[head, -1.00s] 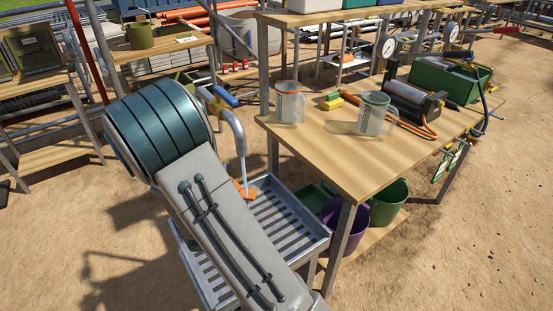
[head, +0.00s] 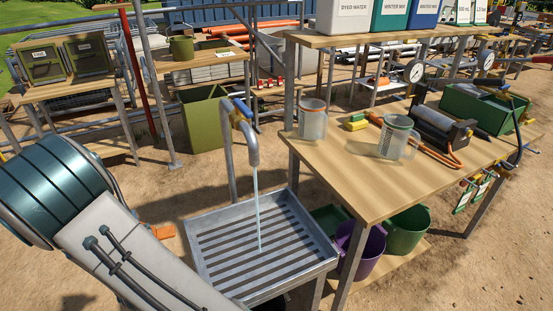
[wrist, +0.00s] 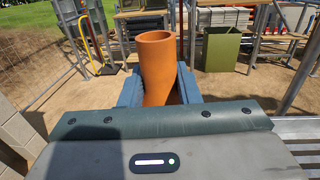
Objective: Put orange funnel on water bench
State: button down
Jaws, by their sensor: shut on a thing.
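The orange funnel (wrist: 157,62) stands up between the blue-grey fingers of my gripper (wrist: 160,92) in the wrist view, and the gripper is shut on it. Its lower part is hidden by the gripper. In the head view only a small orange piece of the funnel (head: 163,231) shows, left of the metal tray, past my arm; my gripper is hidden there. A wooden bench (head: 345,180) stands right of the tray, with two clear jugs (head: 312,122) (head: 393,140) on it. Its front left top is clear.
A tap (head: 248,140) runs water into the slatted metal tray (head: 222,235). A yellow-green sponge (head: 356,122), orange tubing (head: 437,152) and a green box (head: 480,108) are on the bench. Purple (head: 357,252) and green (head: 406,232) buckets stand beneath. A shelf (head: 400,36) overhangs the bench's back.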

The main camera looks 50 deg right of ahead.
aim_at(370, 184)
jog(key=u, duration=1.75)
jog(key=k, duration=1.2)
jog(key=z, duration=1.45)
